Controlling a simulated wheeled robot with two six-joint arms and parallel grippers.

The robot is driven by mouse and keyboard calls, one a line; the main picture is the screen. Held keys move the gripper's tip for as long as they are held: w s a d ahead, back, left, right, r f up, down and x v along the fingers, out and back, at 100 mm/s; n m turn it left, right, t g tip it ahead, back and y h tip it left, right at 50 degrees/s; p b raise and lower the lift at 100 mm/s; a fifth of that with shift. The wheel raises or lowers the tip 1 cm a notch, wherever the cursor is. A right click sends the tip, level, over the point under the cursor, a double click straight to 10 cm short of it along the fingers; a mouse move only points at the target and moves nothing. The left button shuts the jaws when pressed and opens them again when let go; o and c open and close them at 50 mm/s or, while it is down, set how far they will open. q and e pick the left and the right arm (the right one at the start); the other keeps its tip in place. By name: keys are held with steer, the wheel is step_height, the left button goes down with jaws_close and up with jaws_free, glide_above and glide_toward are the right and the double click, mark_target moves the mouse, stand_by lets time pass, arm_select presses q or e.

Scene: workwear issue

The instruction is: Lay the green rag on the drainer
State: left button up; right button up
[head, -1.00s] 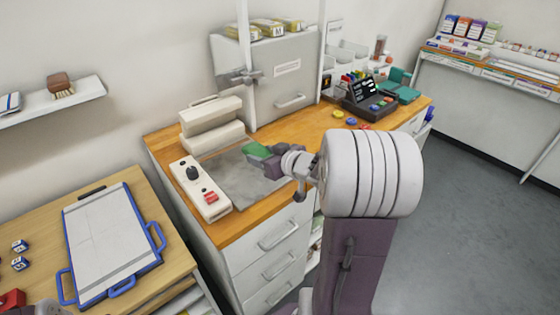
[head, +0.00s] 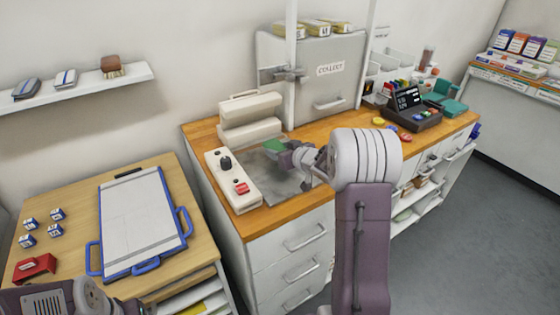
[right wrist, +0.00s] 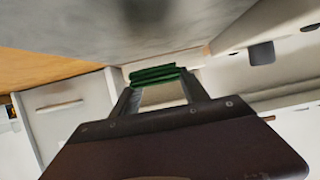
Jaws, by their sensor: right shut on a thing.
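The green rag (head: 274,146) is a small folded cloth at the tip of my right gripper (head: 281,148), over the back of a grey flat plate (head: 284,182) on the wooden counter. In the right wrist view, the right gripper (right wrist: 156,84) is shut on the rag (right wrist: 153,74), which shows as green folds between the fingertips. The gap between rag and plate is hard to judge.
A cream control box (head: 233,180) with a black knob and red switch stands left of the plate. A cream two-part machine (head: 250,118) and a grey COLLECT cabinet (head: 328,72) stand behind.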

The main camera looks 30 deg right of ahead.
step_height(320, 180, down, 3)
steer(key=shift+f+b, duration=0.2)
steer(key=shift+b, duration=0.45)
steer(key=shift+f, duration=0.4)
steer(key=shift+r, duration=0.1)
steer(key=o, duration=1.4)
steer(key=shift+c, duration=0.2)
